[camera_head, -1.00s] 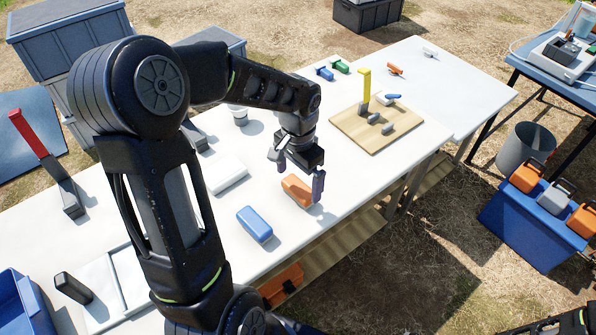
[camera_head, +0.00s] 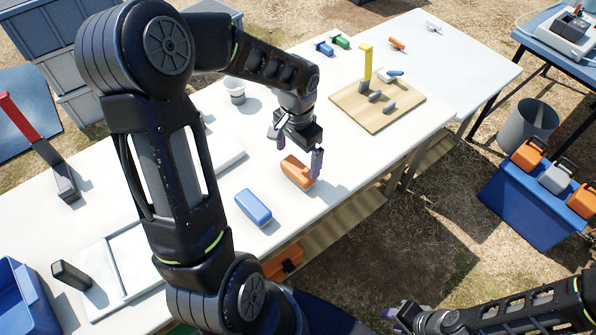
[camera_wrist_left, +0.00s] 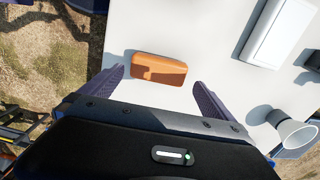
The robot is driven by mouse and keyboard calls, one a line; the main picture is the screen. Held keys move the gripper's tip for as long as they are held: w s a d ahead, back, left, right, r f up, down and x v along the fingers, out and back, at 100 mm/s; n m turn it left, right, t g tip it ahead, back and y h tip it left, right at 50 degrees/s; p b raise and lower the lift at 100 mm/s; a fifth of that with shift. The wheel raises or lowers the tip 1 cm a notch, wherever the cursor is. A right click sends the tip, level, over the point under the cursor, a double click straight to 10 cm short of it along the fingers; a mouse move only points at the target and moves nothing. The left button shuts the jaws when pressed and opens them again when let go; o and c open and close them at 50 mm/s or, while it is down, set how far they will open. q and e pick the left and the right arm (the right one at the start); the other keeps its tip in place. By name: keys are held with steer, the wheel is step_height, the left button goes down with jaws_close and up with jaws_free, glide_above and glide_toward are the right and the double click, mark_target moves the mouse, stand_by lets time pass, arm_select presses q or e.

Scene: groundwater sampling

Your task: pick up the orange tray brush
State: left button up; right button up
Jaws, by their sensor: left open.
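The orange tray brush (camera_head: 297,172), an orange block-like piece, lies on the white table near its front edge. It also shows in the left wrist view (camera_wrist_left: 158,68), lying crosswise just beyond the gap between the fingertips. My left gripper (camera_head: 298,152) is open and empty, above and beside the brush; its fingers (camera_wrist_left: 158,82) stand on either side of the brush's ends in the wrist view. I cannot tell whether a finger touches it. My right gripper (camera_head: 396,315) is at the bottom, off the table, and its jaws are unclear.
A blue block (camera_head: 254,207) lies to the left of the brush. A wooden board (camera_head: 352,112) with a yellow-handled tool (camera_head: 366,62) is at the right. A white cup (camera_head: 236,90) and white tray (camera_head: 110,270) stand on the table. An orange item (camera_head: 283,262) is below the tabletop.

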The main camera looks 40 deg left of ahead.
mark_target(298, 168)
arm_select(q)
steer(key=shift+f, duration=0.1)
step_height(298, 168, down, 5)
steer(key=shift+d+p, duration=0.15)
steer(key=shift+p, duration=0.25)
steer(key=shift+c, duration=0.6)
steer(key=c, duration=1)
step_height(298, 168, up, 10)
steer(key=shift+r, duration=0.1)
stand_by(0.4)
